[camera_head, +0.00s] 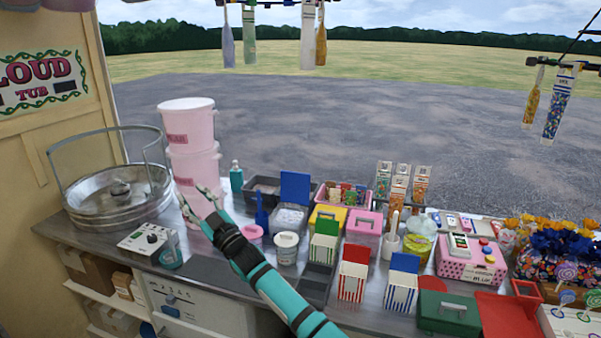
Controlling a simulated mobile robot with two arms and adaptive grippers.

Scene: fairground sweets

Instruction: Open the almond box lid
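No label that I can read marks the almond box, so I cannot tell which box it is. Shut lidded boxes with handles stand on the counter: a yellow one (327,215), a pink one (363,226) and a dark green one (447,313). Striped boxes with raised lids stand among them: a green one (323,246), a red one (352,280) and a blue one (401,289). My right gripper (201,203) is in front of the stacked pink tubs, left of all these boxes. Its fingers look spread and empty. My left gripper is out of view.
A round metal pan (118,202) stands at the left end of the counter (205,268). A white tub (286,248), a blue scoop (261,212) and a teal bottle (236,177) stand near my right arm. A spotted pink box (470,263) and flowers crowd the right side.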

